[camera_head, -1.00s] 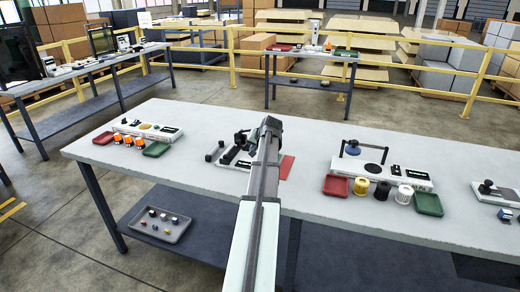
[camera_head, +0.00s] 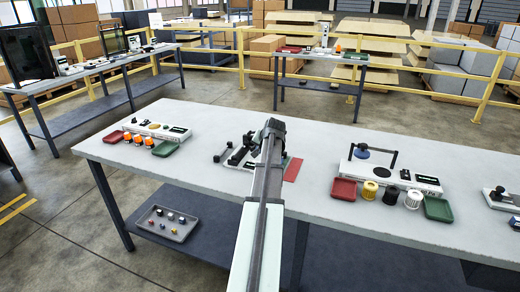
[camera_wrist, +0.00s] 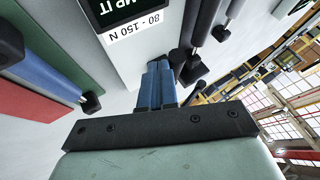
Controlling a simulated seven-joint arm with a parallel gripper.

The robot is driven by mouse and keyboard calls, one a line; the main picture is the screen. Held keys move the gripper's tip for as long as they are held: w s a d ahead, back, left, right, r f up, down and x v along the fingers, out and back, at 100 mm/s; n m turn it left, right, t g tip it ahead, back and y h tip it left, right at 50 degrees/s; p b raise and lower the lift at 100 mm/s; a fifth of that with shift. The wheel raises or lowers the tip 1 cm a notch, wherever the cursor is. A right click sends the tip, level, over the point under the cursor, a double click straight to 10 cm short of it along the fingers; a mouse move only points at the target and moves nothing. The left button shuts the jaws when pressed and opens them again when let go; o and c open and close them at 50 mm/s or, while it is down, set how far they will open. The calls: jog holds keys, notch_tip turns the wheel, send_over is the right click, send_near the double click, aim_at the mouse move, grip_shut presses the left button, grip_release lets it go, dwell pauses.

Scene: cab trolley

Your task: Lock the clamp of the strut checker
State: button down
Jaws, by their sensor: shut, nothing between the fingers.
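The strut checker (camera_head: 231,164) is a pale unit with black clamp parts near the middle of the bench, partly hidden behind my arm in the head view. In the wrist view its white body (camera_wrist: 162,30) carries a dark display and a label reading "80 - 150 N". A black block (camera_wrist: 188,66) with grey rods lies just right of my fingertips; I cannot tell whether they touch. My gripper (camera_wrist: 155,68) has its blue fingers shut together with nothing between them, close to the white body. Its fingertips are hidden in the head view. The clamp's lock state is unclear.
A red panel (camera_head: 293,169) lies right of the checker. Red (camera_head: 343,189) and green (camera_head: 438,209) trays with spools stand farther right, by another device. Orange-topped items and small trays stand at the left. Bare bench lies in front of the checker.

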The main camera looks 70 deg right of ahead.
jog(key=shift+w+a+m, duration=0.15)
jog(key=shift+w+m, duration=0.1)
jog(key=shift+m, duration=0.05)
jog(key=shift+w+a+m+g+h, duration=0.25)
jog(key=shift+w+m+g+h, duration=0.45)
jog(key=shift+w+m+g, duration=0.6)
jog(key=m, duration=0.1)
jog(key=w+m+g, duration=0.1)
jog(key=m, duration=0.1)
jog(key=shift+w+d+h, duration=0.1)
jog(key=shift+w+h, duration=0.05)
jog(key=shift+h, duration=0.25)
jog(key=w+m+g, duration=0.1)
jog(key=m, duration=0.1)
jog(key=w+d+m+g, duration=0.1)
jog(key=m, duration=0.1)
jog(key=shift+w+g, duration=0.3)
jog(key=shift+g, duration=0.1)
jog(key=shift+w+d+m+g, duration=0.3)
jog(key=shift+m+g, duration=0.2)
jog(key=shift+m, duration=0.2)
jog(key=shift+w+d+m+g, duration=0.15)
jog(key=shift+w+m+g, duration=0.15)
jog(key=shift+m+g, duration=0.3)
jog(key=shift+a, duration=0.1)
